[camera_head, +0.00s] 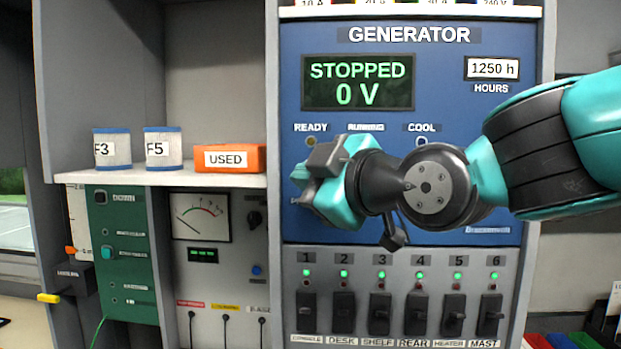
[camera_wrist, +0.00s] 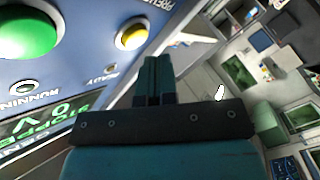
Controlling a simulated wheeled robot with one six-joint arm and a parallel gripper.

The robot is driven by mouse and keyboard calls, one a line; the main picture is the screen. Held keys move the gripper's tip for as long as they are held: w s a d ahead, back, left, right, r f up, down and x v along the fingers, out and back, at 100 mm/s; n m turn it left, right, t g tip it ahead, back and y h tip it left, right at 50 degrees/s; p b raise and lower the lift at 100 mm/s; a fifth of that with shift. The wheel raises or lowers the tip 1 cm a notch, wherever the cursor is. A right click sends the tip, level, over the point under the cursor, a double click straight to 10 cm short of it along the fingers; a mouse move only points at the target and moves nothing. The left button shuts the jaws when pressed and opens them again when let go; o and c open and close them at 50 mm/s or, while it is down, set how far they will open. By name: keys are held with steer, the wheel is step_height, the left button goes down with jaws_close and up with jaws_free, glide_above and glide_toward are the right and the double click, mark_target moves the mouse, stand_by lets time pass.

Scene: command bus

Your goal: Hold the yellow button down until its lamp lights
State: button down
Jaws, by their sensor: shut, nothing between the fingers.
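The round yellow button (camera_wrist: 132,35) shows in the wrist view, at the upper middle on the blue generator panel (camera_wrist: 75,50), beside a partly cut-off label. My gripper (camera_wrist: 157,62) is shut and empty, its fingertips just below and right of the button in that view. I see no clear contact with it. In the head view my gripper (camera_head: 304,187) is in front of the panel's left side, and the yellow button is hidden there. The READY lamp (camera_head: 311,141) looks dull, not brightly lit; it also shows in the wrist view (camera_wrist: 110,68).
A large green button (camera_wrist: 27,30) is near the yellow one. The display (camera_head: 358,82) reads STOPPED, 0 V. A row of breaker switches (camera_head: 400,312) lies below the panel. An orange USED box (camera_head: 235,158) stands on the left shelf, near my gripper.

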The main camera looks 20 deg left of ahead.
steer(key=shift+w, duration=0.15)
steer(key=shift+w+a, duration=0.1)
steer(key=shift+w, duration=0.2)
steer(key=shift+w+b, duration=0.35)
steer(key=shift+w, duration=0.05)
stand_by(2.4)
steer(key=shift+s, duration=0.1)
stand_by(3.1)
steer(key=shift+s+b, duration=0.7)
steer(key=shift+s, duration=0.05)
steer(key=shift+s, duration=0.1)
steer(key=shift+s+d+b, duration=0.25)
steer(key=shift+s+b, duration=0.2)
steer(key=shift+s, duration=0.35)
steer(key=shift+s+d+b, duration=0.2)
steer(key=shift+s+b, duration=0.3)
steer(key=shift+s, duration=0.25)
steer(key=shift+s+d+b, duration=0.25)
steer(key=shift+s+b, duration=0.2)
steer(key=shift+s, duration=0.35)
